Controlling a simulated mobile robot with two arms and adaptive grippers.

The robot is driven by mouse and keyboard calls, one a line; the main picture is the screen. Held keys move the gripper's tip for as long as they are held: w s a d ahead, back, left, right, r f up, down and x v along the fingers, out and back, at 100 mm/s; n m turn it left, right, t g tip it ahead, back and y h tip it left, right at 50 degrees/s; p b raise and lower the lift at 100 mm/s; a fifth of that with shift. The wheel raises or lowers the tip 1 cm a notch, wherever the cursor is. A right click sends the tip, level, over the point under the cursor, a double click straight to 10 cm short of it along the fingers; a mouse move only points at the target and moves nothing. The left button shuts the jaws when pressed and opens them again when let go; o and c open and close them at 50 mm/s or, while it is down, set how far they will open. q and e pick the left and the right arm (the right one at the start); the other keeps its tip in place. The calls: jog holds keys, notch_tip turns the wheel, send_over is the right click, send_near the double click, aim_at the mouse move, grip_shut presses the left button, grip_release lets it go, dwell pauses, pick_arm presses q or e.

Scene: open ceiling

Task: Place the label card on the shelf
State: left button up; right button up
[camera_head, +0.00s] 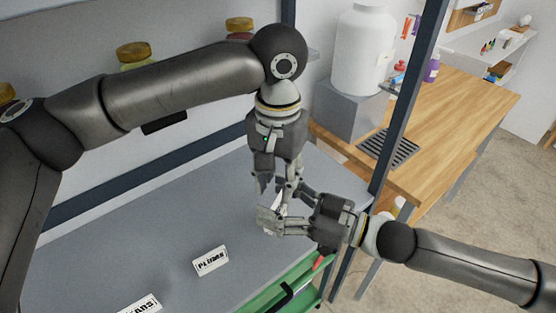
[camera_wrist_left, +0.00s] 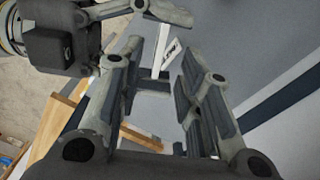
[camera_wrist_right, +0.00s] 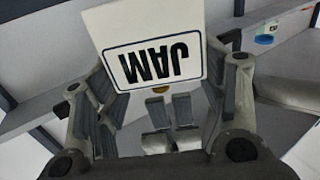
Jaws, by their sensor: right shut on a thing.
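The white label card (camera_wrist_right: 140,28) reads JAM, upside down in the right wrist view. My right gripper (camera_wrist_right: 160,85) is shut on it, and the card stands up between the fingers. In the head view, my right gripper (camera_head: 272,218) is over the right end of the grey shelf (camera_head: 130,220), and only a sliver of the card (camera_head: 278,203) shows. My left gripper (camera_head: 272,188) points down just above the right one. Its fingers (camera_wrist_left: 174,65) are apart in the left wrist view, with nothing clearly between them. The two grippers are very close; I cannot tell whether they touch.
Two white cards stand on the shelf: PLUMS (camera_head: 211,261) and one partly cut off, ending in "EARS" (camera_head: 140,304). Jars (camera_head: 136,56) stand on a level above. A blue post (camera_head: 408,105) rises at the right, with a wooden counter (camera_head: 450,120) beyond. A green crate (camera_head: 292,285) is below the front edge.

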aim_at(278, 200)
pick_arm(q)
notch_tip(278, 200, down, 7)
jog(key=shift+f, duration=0.1)
jog(key=shift+c, duration=0.5)
grip_shut()
pick_arm(e)
jog(key=o, duration=0.9)
